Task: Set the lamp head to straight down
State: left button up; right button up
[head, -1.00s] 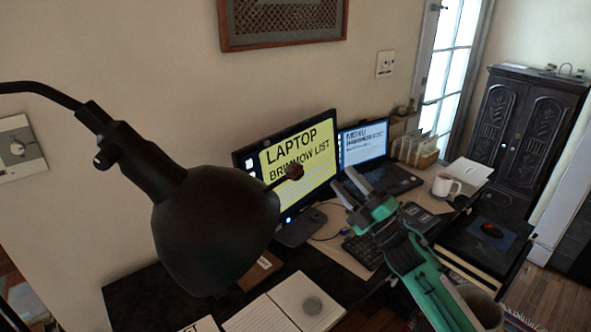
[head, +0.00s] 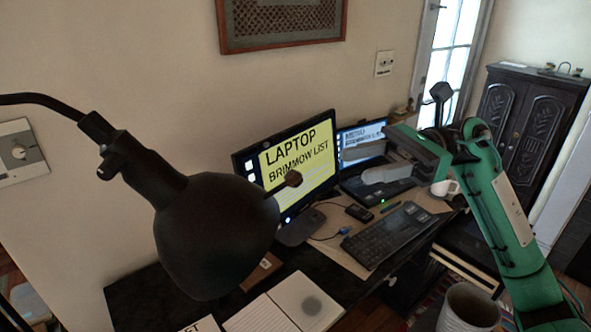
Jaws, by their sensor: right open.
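The lamp head (head: 215,235) is a dark, rounded shade large in the left foreground. It hangs from a black curved arm and joint (head: 115,150) and tilts toward the lower right. Its opening is hidden from this side. A thin rod with a small dark reddish knob (head: 293,179) sticks out from its right side, in front of the yellow monitor screen. My right gripper (head: 354,166) is open and empty, right of the knob and apart from it, with its fingers toward the left in front of the laptop. My left gripper is not in view.
The yellow monitor (head: 300,150) and the laptop (head: 362,135) stand on the desk behind. Air between knob and gripper looks clear.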

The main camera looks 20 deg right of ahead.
aim_at(295, 179)
jog(key=shift+s+a+p, duration=0.15)
jog(key=shift+a+p, duration=1.15)
jog(key=shift+a, duration=1.6)
jog(key=shift+s+a+p, duration=0.15)
jog(key=shift+a+p, duration=1.15)
jog(key=shift+a, duration=1.6)
jog(key=shift+c, duration=0.2)
grip_shut()
